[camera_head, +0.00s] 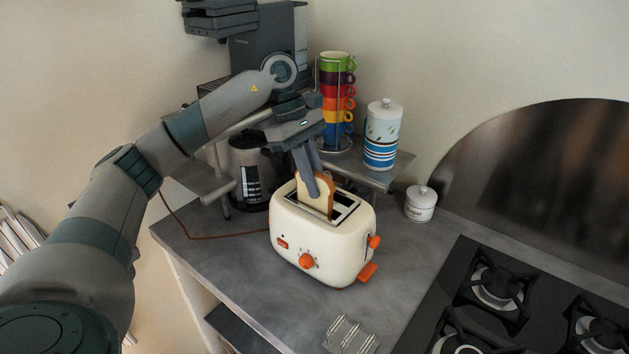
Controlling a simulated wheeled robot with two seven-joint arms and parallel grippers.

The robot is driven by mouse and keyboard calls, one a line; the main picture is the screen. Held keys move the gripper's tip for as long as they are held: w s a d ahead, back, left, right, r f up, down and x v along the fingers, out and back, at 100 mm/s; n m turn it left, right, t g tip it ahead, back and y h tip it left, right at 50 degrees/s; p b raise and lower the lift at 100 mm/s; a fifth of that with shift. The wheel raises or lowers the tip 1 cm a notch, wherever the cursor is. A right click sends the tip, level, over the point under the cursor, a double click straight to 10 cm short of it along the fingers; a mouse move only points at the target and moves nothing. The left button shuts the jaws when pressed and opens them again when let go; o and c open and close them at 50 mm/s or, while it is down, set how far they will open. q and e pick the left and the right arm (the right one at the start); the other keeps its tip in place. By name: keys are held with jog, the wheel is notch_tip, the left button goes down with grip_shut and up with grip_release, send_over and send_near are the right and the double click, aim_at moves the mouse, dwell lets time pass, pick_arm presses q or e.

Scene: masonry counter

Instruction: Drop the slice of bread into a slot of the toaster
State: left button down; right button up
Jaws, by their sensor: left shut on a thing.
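A cream toaster (318,248) with orange knobs and levers stands on the grey counter. My left gripper (314,190) is above it, pointing down, shut on the slice of bread (322,200). The slice is upright, its lower edge at the toaster's top over or in a slot; how deep it sits I cannot tell. A dark slot opening shows to the right of the slice. The gripper fingers cover part of the slice. My right gripper is not in view.
Behind the toaster are a stack of coloured mugs (337,100), a striped canister (382,140) and a kettle (249,165). A small white jar (421,204) stands to the right, a wire rack (350,338) in front. A gas hob (500,290) fills the lower right.

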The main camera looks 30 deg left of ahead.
pick_arm(q)
jog(key=shift+f+b, duration=0.85)
jog(key=shift+f, duration=0.15)
dwell(0.4)
jog(key=c, duration=1.7)
grip_release()
jog(key=shift+c, duration=0.2)
jog(key=shift+r, duration=0.15)
jog(key=shift+r+p, duration=1.75)
jog(key=shift+r, duration=1.65)
jog(key=shift+r, duration=0.1)
